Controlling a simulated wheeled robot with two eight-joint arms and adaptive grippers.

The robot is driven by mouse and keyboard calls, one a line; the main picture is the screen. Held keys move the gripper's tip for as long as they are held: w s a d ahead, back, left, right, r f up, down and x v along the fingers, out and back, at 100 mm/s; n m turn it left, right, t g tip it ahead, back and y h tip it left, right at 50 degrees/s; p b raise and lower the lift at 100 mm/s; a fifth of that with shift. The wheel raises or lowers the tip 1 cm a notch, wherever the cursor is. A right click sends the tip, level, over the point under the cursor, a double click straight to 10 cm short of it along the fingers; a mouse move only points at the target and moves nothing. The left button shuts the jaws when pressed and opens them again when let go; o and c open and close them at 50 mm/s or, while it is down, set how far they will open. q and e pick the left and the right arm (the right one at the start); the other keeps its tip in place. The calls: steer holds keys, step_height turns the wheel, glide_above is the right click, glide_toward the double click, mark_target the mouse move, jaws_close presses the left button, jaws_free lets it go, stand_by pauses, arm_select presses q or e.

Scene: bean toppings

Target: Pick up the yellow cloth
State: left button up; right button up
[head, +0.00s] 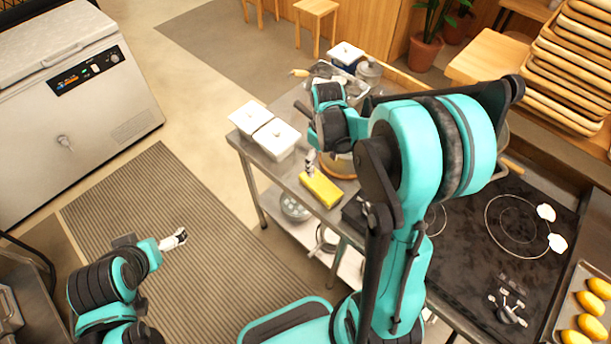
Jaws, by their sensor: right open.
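The yellow cloth (321,189) lies flat on the metal counter, near its front edge, in the middle of the head view. My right gripper (310,163) is just above and behind the cloth's far left end, pointing down. It is open and small in the picture; whether it touches the cloth is hard to tell. My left gripper (180,238) is at the lower left over the striped floor mat, away from the counter. Its jaws are too small to read.
Two white-lidded containers (276,138) stand left of the cloth on the metal counter (291,182). A pot and utensils stand behind. A black cooktop (470,247) is at right, with a tray of yellow items (588,305) beyond. A lower shelf holds cookware. The mat (215,285) is clear.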

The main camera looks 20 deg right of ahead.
steer(key=b, duration=0.1)
glide_above(321, 183)
step_height(321, 183, down, 4)
steer(key=shift+s+f, duration=0.1)
steer(key=shift+f, duration=0.7)
step_height(321, 183, down, 6)
steer(key=shift+r+b, duration=0.15)
steer(key=shift+b, duration=0.85)
steer(key=c, duration=1)
steer(key=shift+r, duration=0.1)
steer(key=shift+c, duration=0.2)
step_height(321, 183, up, 18)
steer(key=p, duration=0.5)
